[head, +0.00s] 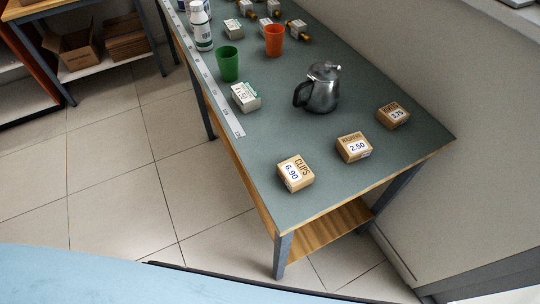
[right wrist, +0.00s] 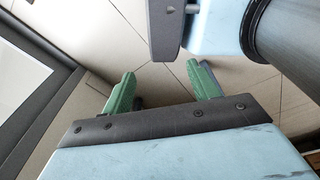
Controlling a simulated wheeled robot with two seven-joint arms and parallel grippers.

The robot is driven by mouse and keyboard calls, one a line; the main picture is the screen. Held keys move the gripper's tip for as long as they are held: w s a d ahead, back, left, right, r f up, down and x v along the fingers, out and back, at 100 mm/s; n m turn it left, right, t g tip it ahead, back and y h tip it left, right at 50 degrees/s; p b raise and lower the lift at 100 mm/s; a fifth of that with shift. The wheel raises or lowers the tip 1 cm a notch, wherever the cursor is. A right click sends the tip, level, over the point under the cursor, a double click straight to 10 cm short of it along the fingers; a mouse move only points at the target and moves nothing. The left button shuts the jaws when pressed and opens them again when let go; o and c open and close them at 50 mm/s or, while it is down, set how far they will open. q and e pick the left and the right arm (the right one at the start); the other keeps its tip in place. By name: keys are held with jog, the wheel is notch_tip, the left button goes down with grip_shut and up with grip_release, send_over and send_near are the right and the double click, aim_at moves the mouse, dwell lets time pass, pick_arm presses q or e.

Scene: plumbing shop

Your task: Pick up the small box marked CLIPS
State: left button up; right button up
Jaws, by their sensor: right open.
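The small box marked CLIPS (head: 295,173) sits on the grey-green table top near its front left corner in the head view. It is brown cardboard with a white label reading 6.90. Neither gripper shows in the head view. In the right wrist view my right gripper (right wrist: 162,92) has its two green fingers spread apart with nothing between them, over the tiled floor. The box is not in the right wrist view. My left gripper is in neither view.
The table (head: 285,134) also bears a box priced 2.50 (head: 354,147), a box priced 3.75 (head: 393,115), a metal pot (head: 322,90), a white box (head: 245,97), a green cup (head: 228,64) and an orange cup (head: 275,40). A wall runs along the right.

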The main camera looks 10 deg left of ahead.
jog(key=o, duration=0.5)
jog(key=w+r+t, duration=0.1)
jog(key=w+r, duration=0.1)
jog(key=w, duration=0.2)
jog(key=w+a+r+t, duration=0.1)
jog(key=w+r, duration=0.1)
jog(key=w, duration=0.3)
jog(key=w+r, duration=0.2)
jog(key=w, duration=0.2)
jog(key=shift+w+a+r+n+t+y+p, duration=0.15)
jog(key=shift+a+r+n+t+y+p, duration=0.15)
jog(key=shift+t+p, duration=0.1)
jog(key=shift+c, duration=0.2)
jog(key=n+t+y+p, duration=0.2)
jog(key=n+t+y, duration=0.2)
jog(key=t+y, duration=0.25)
send_near(300, 176)
jog(key=shift+y, duration=0.55)
jog(key=x, duration=0.4)
jog(key=b+x, duration=0.1)
jog(key=x, duration=0.1)
jog(key=shift+w+d+f, duration=0.2)
jog(key=shift+d+f, duration=0.05)
jog(key=shift+f, duration=0.2)
jog(key=shift+b+x, duration=0.3)
jog(key=shift+x, duration=2.55)
